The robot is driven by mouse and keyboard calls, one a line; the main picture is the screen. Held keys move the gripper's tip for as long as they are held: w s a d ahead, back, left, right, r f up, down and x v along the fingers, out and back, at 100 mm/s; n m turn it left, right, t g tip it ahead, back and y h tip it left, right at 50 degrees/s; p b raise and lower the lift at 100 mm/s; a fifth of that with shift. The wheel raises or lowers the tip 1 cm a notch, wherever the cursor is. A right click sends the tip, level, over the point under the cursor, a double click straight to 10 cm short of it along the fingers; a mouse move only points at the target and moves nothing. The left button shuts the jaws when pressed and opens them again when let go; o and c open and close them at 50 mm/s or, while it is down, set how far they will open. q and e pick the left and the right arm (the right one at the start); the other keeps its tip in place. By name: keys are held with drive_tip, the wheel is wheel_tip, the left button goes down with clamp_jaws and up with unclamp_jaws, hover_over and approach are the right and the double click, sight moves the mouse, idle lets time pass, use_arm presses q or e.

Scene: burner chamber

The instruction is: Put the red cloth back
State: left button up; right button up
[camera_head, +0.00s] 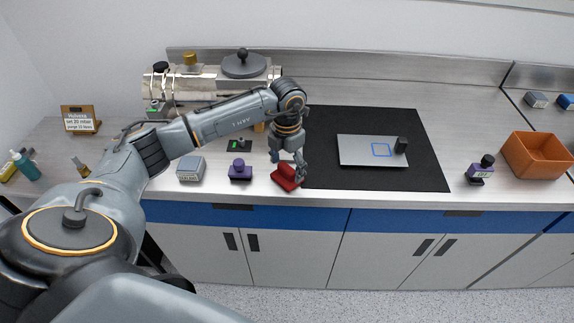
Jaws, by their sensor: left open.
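The red cloth (285,181) lies crumpled on the counter near its front edge, by the left edge of the black mat. My left gripper (288,169) is right above it, pointing down. Its fingers are open and reach down to the cloth, partly covering it. I cannot tell whether they touch it. My right gripper is not in view.
A black mat (427,171) bears a grey plate (355,158) with a blue square outline and a small black block (401,145). A purple bottle (240,170) and a grey box (190,168) stand left of the cloth. A metal chamber (210,88) is behind; an orange bin (537,157) is at right.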

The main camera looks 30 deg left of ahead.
sight(287, 167)
use_arm(q)
wheel_tip(287, 167, up, 12)
drive_tip(key=b, duration=0.2)
drive_tip(key=shift+f, duration=0.1)
idle(0.5)
